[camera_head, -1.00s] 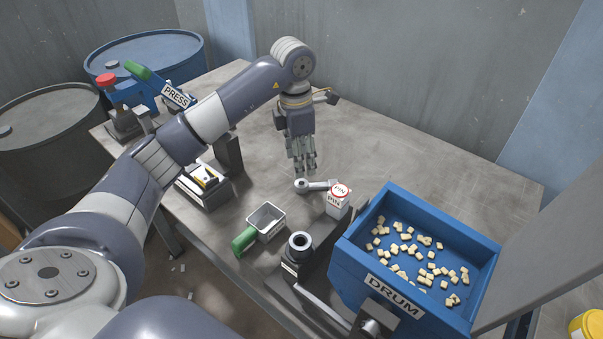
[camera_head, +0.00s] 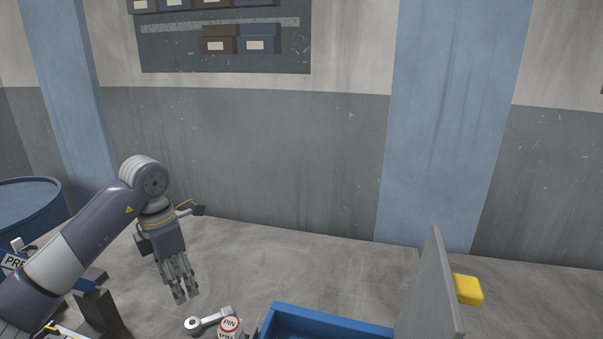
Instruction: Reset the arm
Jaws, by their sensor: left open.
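My left arm comes in from the left and bends down at the elbow. My left gripper (camera_head: 184,291) hangs over the grey table (camera_head: 320,268), fingers pointing down. It is open, and nothing shows between its fingers. A metal wrench-like part (camera_head: 208,321) lies just in front of it to the right, apart from the fingers. My right gripper is not in view.
A blue bin (camera_head: 320,323) is at the bottom centre, with a grey upright panel (camera_head: 433,290) on its right. A yellow object (camera_head: 468,289) is behind the panel. A blue drum (camera_head: 30,212) stands at the far left. The table's back middle is clear.

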